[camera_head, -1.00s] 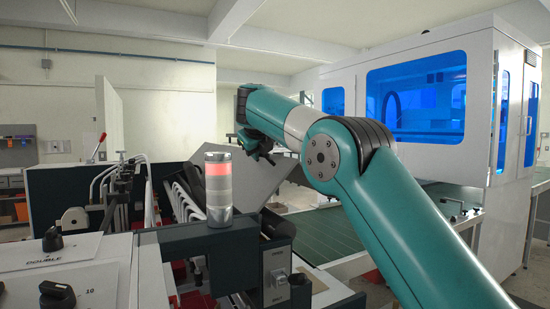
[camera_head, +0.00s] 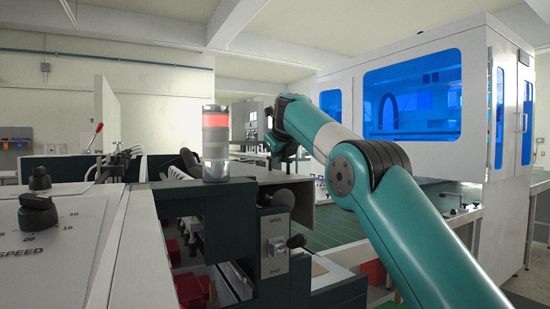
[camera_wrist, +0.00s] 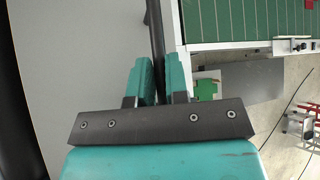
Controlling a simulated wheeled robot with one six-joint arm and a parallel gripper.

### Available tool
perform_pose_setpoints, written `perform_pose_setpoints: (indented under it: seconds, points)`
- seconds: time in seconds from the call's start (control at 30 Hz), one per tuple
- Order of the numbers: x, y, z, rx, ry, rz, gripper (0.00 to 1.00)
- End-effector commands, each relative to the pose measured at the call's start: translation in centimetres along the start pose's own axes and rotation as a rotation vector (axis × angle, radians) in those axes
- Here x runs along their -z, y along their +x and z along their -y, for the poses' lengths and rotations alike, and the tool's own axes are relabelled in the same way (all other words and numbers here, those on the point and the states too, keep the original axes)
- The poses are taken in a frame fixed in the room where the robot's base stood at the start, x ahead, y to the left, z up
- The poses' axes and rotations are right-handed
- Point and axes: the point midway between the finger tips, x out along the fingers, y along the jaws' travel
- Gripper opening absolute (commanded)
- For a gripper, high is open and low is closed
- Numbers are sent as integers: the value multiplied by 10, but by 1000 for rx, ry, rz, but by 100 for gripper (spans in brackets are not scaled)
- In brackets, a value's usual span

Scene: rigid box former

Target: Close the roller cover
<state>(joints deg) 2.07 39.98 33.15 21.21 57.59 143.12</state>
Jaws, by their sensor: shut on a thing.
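The roller cover (camera_head: 266,177) is a grey panel on the dark green machine, just right of the signal lamp in the head view. It now looks close to level and is partly hidden by the lamp and my arm. In the wrist view its broad grey face (camera_wrist: 85,65) fills the left side, with a dark bar (camera_wrist: 157,30) along its right edge. My gripper (camera_wrist: 158,68) has its two teal fingers on either side of this bar, shut on it. In the head view my gripper (camera_head: 281,155) is at the cover's far right side, its fingers hard to make out.
A signal lamp (camera_head: 215,145) with a red band stands on the machine left of the cover. A control panel with black knobs (camera_head: 38,215) is at the left. A green-topped table (camera_head: 340,222) lies right of the cover, and a white cabinet with blue windows (camera_head: 412,95) stands behind.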

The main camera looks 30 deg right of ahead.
Motion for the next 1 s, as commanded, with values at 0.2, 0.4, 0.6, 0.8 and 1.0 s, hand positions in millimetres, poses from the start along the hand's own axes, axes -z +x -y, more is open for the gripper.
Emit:
perform_pose_setpoints:
  seconds: [0.2,0.4,0.6,0.8,1.0]
  points:
    - [7,6,11,-10,47,6,0]
    - [10,8,10,-19,53,-1,0]
    - [11,11,9,-22,51,-8,0]
    - [11,11,6,-26,49,-9,40]
    - [7,8,2,-29,45,-3,40]
